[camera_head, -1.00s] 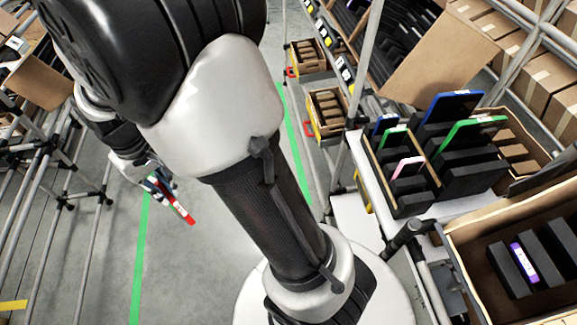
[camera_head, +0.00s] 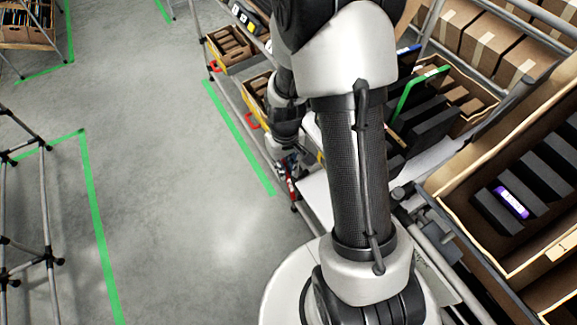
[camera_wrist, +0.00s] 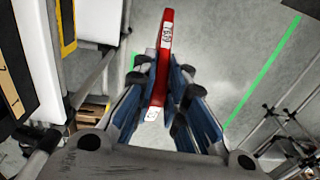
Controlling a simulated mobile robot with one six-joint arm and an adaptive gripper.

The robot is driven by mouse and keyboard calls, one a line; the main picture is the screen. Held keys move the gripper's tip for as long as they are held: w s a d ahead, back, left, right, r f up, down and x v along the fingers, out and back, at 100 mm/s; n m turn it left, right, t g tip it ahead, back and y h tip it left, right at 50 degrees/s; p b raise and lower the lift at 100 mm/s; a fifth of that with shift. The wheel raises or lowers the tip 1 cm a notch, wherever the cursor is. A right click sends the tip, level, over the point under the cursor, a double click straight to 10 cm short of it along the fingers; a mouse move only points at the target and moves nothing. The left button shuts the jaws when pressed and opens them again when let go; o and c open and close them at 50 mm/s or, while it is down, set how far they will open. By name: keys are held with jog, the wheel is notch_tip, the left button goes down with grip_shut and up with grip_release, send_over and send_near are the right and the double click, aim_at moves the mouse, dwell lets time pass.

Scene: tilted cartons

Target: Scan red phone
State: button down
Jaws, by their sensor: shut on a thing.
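My gripper (camera_wrist: 167,90) is shut on the red phone (camera_wrist: 165,44) in the wrist view. The phone stands edge-on between the blue-padded fingers, and its far end sticks out past the fingertips. A white label with dark print shows on its side near the far end, and another white patch shows near the fingers. In the head view my gripper is small and partly hidden, beside the shelf frame left of my arm. The red phone (camera_head: 290,186) shows there as a thin red strip. No scanner can be made out.
A carton with a green phone (camera_head: 416,92) and dark dividers stands behind my arm. Another carton at right holds a purple phone (camera_head: 511,203). Brown bins (camera_head: 229,48) sit on the rack beside my gripper. The grey floor (camera_head: 150,120) at left is open.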

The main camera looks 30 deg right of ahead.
jog(key=d+f+b, duration=0.4)
jog(key=d+f, duration=0.1)
jog(key=f, duration=0.1)
dwell(0.3)
